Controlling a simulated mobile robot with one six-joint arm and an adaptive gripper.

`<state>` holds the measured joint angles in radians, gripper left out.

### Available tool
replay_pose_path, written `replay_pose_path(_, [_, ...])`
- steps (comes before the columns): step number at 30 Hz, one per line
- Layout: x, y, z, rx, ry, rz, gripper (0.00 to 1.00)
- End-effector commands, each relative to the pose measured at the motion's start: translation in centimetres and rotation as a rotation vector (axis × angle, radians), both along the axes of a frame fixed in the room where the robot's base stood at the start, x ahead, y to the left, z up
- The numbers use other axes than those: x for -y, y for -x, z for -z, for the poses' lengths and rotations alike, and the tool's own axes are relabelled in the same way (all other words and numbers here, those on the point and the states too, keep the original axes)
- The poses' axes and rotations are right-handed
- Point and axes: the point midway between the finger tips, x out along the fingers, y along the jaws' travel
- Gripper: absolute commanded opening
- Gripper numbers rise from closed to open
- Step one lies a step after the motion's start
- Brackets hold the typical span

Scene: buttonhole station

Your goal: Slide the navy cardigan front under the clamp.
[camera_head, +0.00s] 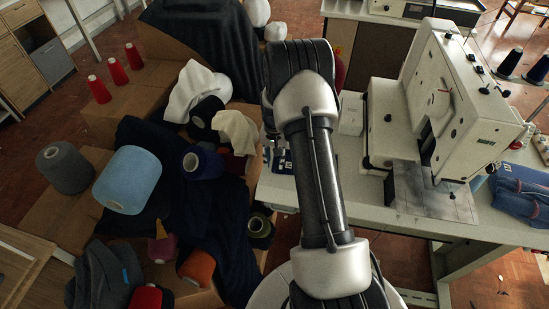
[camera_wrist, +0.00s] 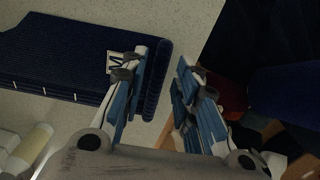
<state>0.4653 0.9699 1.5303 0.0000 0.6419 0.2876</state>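The navy knitted cardigan front (camera_wrist: 60,55) lies flat on the pale worktop in the wrist view. It has a ribbed edge and a white label marked M. In the head view only a small navy part (camera_head: 283,162) shows beside my arm. My gripper (camera_wrist: 160,80) is open at that ribbed edge, with the left finger over the fabric by the label and the right finger beyond the edge. I cannot tell whether they touch it. The white buttonhole machine (camera_head: 460,100) stands right of my arm, above a metal plate (camera_head: 425,195). Its clamp is not clearly distinguishable.
Folded blue garments (camera_head: 522,195) lie right of the plate. Cardboard boxes with yarn cones, such as a light blue cone (camera_head: 128,180), and dark cloth crowd the left of the table.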

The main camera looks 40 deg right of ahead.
Motion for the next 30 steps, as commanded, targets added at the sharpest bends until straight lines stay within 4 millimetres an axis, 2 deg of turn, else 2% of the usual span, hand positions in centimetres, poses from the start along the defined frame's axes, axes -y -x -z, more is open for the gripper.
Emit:
replay_pose_path(13, [0.0,-0.01,0.86,0.0,0.0,0.0,0.28])
replay_pose_path(30, [0.01,-0.02,0.84,0.001,0.001,0.0,0.28])
